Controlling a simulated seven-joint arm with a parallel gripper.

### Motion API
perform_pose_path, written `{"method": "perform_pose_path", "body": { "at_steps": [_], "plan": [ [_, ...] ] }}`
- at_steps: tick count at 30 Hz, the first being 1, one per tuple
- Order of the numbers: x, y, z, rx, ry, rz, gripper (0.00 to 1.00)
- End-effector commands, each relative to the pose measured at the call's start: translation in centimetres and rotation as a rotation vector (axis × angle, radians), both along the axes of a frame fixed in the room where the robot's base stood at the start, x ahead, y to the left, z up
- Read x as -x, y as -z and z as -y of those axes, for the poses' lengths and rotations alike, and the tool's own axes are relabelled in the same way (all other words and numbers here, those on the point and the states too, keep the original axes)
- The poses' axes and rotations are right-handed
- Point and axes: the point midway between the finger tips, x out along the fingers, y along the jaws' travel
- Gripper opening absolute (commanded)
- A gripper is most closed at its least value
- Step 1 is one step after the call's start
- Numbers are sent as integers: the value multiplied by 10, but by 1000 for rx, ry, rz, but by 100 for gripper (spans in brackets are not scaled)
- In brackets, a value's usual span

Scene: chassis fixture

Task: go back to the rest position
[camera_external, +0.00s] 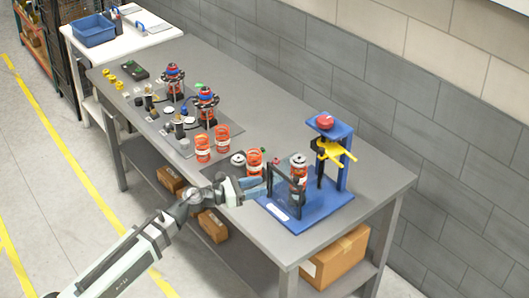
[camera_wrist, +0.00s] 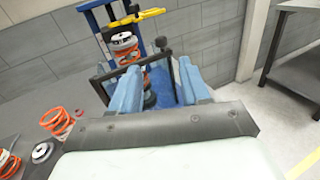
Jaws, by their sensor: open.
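My gripper (camera_external: 256,188) is at the near side of the table, at the left edge of the blue chassis fixture (camera_external: 318,211). In the wrist view its two blue fingers (camera_wrist: 160,92) are apart, with the fixture beyond them. An orange spring assembly with a silver top (camera_external: 298,167) stands upright in the fixture, behind a dark frame (camera_external: 270,180). It also shows in the wrist view (camera_wrist: 124,45), beyond the fingers. Whether the fingers touch the dark frame I cannot tell.
A blue post with a red knob (camera_external: 325,121) and yellow fork (camera_external: 335,152) rises behind the assembly. Loose orange springs (camera_external: 203,148) and small parts lie to the left. A white table with a blue bin (camera_external: 93,30) stands at the far left. Floor in front is clear.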

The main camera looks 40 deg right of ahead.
Motion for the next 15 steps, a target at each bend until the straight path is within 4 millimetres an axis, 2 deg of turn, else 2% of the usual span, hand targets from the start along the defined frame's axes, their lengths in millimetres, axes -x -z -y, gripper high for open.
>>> {"method": "perform_pose_path", "body": {
  "at_steps": [5, 8, 15],
  "plan": [
    [3, 1, -1, 67, 16, 175, 46],
    [9, 5, -4, 126, 55, 354, 46],
    [23, 35, -16, 257, 209, 919, 46]
  ]
}}
